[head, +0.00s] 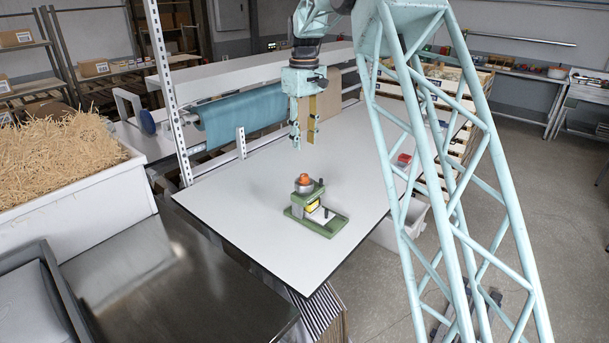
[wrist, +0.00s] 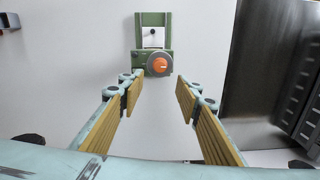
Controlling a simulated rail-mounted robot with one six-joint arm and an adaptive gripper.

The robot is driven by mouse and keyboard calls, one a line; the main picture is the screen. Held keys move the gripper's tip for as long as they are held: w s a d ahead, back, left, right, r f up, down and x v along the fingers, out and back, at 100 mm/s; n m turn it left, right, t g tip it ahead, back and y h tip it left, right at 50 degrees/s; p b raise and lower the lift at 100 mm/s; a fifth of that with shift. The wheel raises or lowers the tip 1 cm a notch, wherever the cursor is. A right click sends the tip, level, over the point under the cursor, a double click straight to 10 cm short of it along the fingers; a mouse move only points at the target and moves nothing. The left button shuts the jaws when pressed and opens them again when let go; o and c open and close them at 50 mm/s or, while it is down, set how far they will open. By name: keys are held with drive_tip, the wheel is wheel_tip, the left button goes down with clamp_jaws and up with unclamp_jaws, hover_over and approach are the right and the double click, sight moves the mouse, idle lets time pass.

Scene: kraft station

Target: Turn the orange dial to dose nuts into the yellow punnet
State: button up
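The orange dial (head: 304,179) sits on top of a green dispenser (head: 325,224) on the white table. In the wrist view the dial (wrist: 160,65) is seen from above, on a dark round collar at the near end of the green dispenser (wrist: 152,19). A bit of yellow (head: 312,205) shows under the dial in the head view; it may be the punnet, mostly hidden by the dispenser. My gripper (wrist: 154,92) is open and empty, with its fingers spread wide. It hangs above the table, apart from the dial, and also shows in the head view (head: 304,145).
The white table (head: 240,240) is mostly clear around the dispenser. A blue roll (head: 240,120) lies along its back edge. A bin of shredded straw (head: 60,165) stands at the left. A small red item (head: 404,159) is near the right edge.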

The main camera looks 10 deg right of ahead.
sight(304, 175)
drive_tip(key=shift+n, duration=0.8)
drive_tip(key=shift+f, duration=0.15)
drive_tip(key=shift+f, duration=6.7)
drive_tip(key=c, duration=0.9)
